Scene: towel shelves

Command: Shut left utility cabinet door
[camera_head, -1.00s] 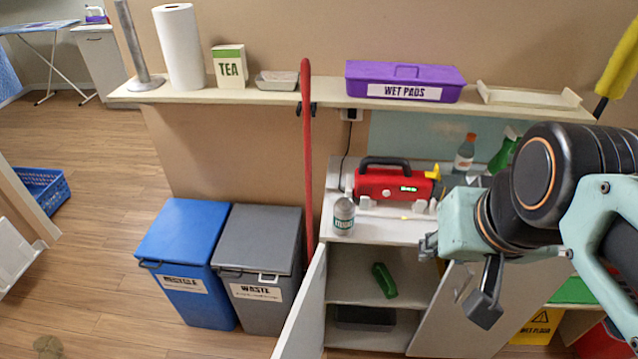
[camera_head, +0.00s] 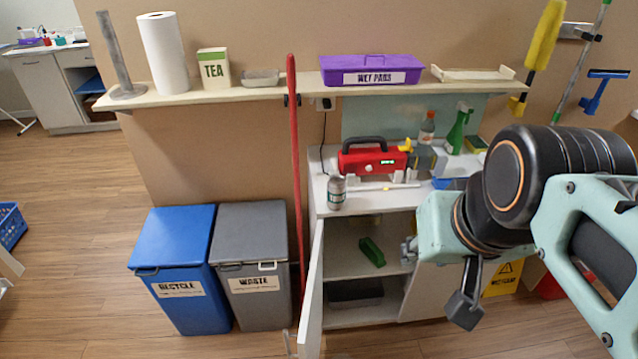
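The left cabinet door (camera_head: 312,290) is a pale panel standing open, seen nearly edge-on at the left side of the cabinet opening. A metal handle (camera_head: 288,343) shows at its lower left. The opening shows a shelf with a green object (camera_head: 372,251) and a dark tray (camera_head: 356,293) below it. The right front panel (camera_head: 425,290) is partly hidden by my arm and looks shut. My gripper (camera_head: 436,280) is at the end of the teal and black arm, right of the opening and apart from the left door.
The blue recycle bin (camera_head: 172,305) and grey waste bin (camera_head: 252,300) stand left of the door. A red pole (camera_head: 295,170) rises beside it. The countertop holds a can (camera_head: 337,192) and a red machine (camera_head: 372,160). Open wood floor lies at far left.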

